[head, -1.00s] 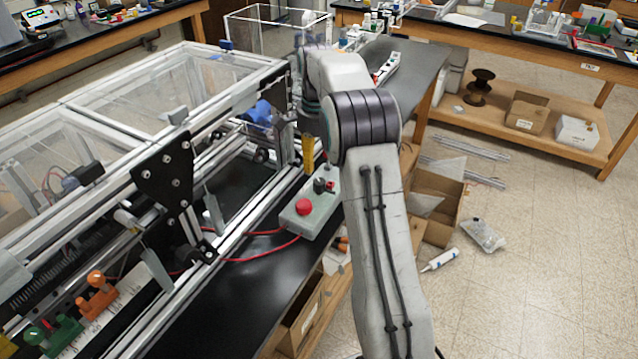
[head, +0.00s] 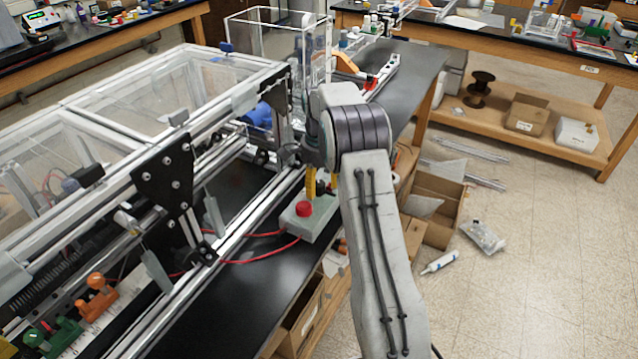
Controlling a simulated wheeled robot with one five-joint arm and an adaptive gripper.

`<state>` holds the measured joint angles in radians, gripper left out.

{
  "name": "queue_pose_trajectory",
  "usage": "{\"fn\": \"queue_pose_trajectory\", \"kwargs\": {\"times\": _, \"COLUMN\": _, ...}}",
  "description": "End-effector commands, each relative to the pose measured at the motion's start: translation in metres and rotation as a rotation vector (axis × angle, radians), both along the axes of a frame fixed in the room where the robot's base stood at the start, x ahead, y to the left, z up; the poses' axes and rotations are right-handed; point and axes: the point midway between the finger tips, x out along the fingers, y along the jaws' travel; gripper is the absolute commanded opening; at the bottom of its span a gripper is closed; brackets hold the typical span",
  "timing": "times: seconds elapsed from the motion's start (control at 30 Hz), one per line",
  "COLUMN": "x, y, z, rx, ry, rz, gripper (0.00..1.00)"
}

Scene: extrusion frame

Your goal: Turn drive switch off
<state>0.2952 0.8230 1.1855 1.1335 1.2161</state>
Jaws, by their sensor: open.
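A grey control box (head: 313,224) with a round red button (head: 304,209) sits on the black bench top beside the aluminium extrusion frame (head: 250,200). A red cable runs from the box toward the frame. The far part of the box top, where a small dark switch stands, is now mostly hidden by my gripper and arm. My gripper (head: 322,184) has yellow fingers and points down at that far part, just behind the red button. It is open. I cannot tell whether the fingers touch the switch or which way the switch is set.
Clear panels (head: 170,85) cover the frame at left. A clear box (head: 275,45) stands behind it. Orange (head: 97,297) and green clamps sit at the lower left. Cardboard boxes (head: 437,195) lie under the bench at right. Open floor lies further right.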

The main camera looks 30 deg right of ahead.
Motion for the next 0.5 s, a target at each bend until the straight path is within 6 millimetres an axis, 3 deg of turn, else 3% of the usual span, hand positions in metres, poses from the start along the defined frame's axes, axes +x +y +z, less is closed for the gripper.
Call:
{"fn": "queue_pose_trajectory", "kwargs": {"times": 0.3, "x": 0.0001, "y": 0.0, "z": -0.0012, "rx": 0.0, "ry": 0.0, "rz": 0.0, "gripper": 0.58}}
{"fn": "queue_pose_trajectory", "kwargs": {"times": 0.5, "x": 0.0001, "y": 0.0, "z": -0.001, "rx": 0.0, "ry": 0.0, "rz": 0.0, "gripper": 0.4}}
